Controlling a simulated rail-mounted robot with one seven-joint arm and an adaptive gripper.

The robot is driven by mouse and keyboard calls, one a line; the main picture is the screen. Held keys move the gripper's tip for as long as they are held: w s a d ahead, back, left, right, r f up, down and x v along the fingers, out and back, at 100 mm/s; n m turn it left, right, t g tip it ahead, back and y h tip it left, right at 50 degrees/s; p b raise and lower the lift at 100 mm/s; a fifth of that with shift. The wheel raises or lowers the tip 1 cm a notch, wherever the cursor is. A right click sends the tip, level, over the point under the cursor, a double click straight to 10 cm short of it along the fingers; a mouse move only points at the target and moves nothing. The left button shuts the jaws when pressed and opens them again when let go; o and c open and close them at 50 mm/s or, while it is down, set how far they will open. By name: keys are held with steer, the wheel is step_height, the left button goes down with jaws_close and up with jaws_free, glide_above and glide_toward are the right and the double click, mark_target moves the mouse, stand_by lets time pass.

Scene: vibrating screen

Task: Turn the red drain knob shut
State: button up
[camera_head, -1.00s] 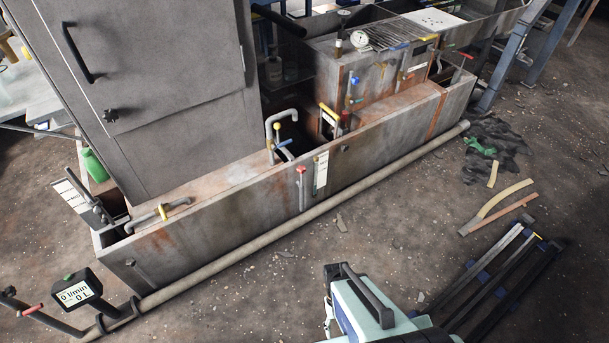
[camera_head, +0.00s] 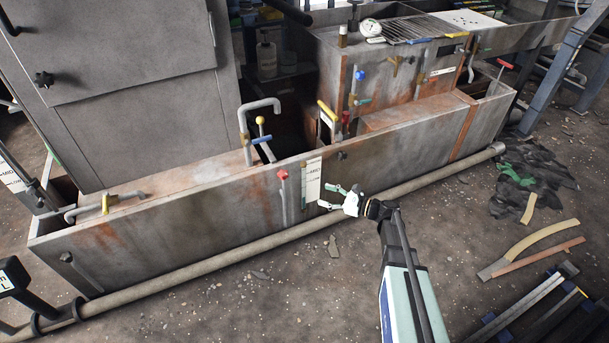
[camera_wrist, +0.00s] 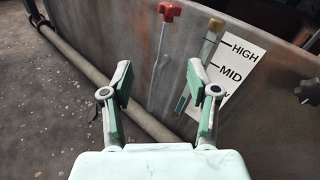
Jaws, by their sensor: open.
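A red knob (camera_head: 283,175) tops a thin vertical rod on the front wall of the long grey tank (camera_head: 215,205). It also shows in the wrist view (camera_wrist: 169,11), beyond my fingers and near the top. My gripper (camera_head: 326,199) is open and empty, in front of the tank wall, to the right of and a little below the knob. In the wrist view my fingers (camera_wrist: 158,88) are spread wide, apart from the knob and its rod. Another red handle (camera_head: 505,65) sits at the tank's far right end; the frames do not show which one is the drain knob.
A level gauge with a HIGH/MID label (camera_head: 312,180) is on the wall just right of the red knob. A pipe (camera_head: 240,248) runs along the tank's foot. A yellow-knobbed valve (camera_head: 260,121) and a bent grey pipe stand above the rim. Floor in front is mostly open.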

steer(key=w+r+m, duration=0.1)
steer(key=m, duration=0.1)
steer(key=b, duration=0.4)
glide_toward(286, 173)
steer(key=shift+m+t, duration=0.3)
steer(key=shift+t, duration=0.1)
steer(key=x, duration=0.6)
steer(key=f+x, duration=0.1)
steer(key=x, duration=0.3)
steer(key=shift+s+a, duration=0.15)
steer(key=shift+s, duration=0.1)
steer(key=c, duration=0.9)
